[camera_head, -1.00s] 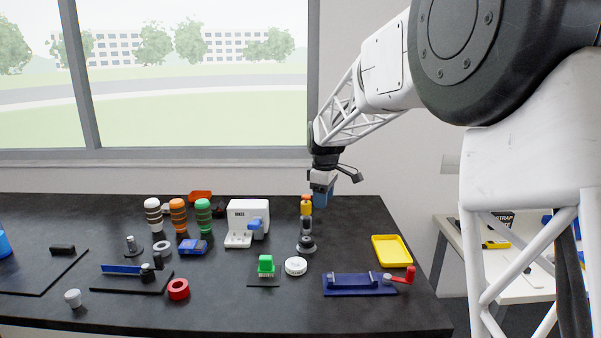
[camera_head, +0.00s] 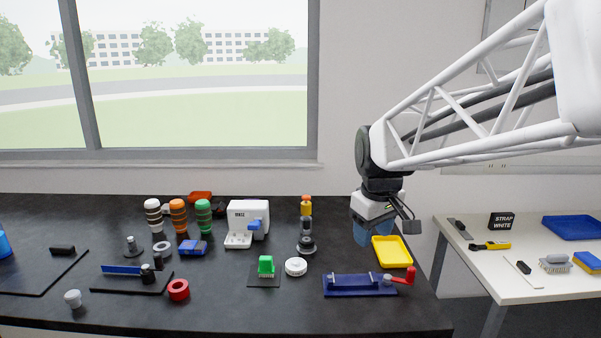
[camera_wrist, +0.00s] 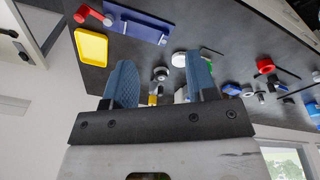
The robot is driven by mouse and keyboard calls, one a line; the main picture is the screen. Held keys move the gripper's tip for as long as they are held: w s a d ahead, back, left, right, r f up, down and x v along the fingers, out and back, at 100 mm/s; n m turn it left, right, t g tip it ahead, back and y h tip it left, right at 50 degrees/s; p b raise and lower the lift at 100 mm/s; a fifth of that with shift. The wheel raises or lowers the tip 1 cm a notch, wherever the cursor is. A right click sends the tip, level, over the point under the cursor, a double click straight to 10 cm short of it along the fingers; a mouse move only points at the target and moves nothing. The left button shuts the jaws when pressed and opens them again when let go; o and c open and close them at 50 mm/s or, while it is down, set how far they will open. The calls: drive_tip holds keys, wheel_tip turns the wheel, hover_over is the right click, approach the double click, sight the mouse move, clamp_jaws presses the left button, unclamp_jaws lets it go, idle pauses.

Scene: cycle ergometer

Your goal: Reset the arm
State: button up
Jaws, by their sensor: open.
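My gripper (camera_head: 368,233) hangs above the right end of the black bench, just left of and behind the yellow tray (camera_head: 392,251). In the wrist view its two blue fingers (camera_wrist: 160,88) stand wide apart with nothing held between them. The yellow tray also shows in the wrist view (camera_wrist: 91,46), to the left of the fingers. In the head view the fingertips are seen small and partly from behind, so their exact height over the bench is hard to tell.
The black bench (camera_head: 215,305) carries a blue fixture with a red handle (camera_head: 358,285), a white machine (camera_head: 246,222), a green block (camera_head: 266,266), a white disc (camera_head: 296,267) and a red ring (camera_head: 178,290). A white side table (camera_head: 500,285) with tools stands at right, beyond a gap.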

drive_tip(key=s+d+f+m, duration=0.2)
drive_tip(key=s+f+m, duration=0.1)
drive_tip(key=s, duration=0.9)
drive_tip(key=s+d+f+m+t, duration=0.1)
drive_tip(key=s+f+m, duration=0.2)
drive_tip(key=s, duration=0.8)
drive_tip(key=shift+s+d+f, duration=0.35)
drive_tip(key=shift+f, duration=0.05)
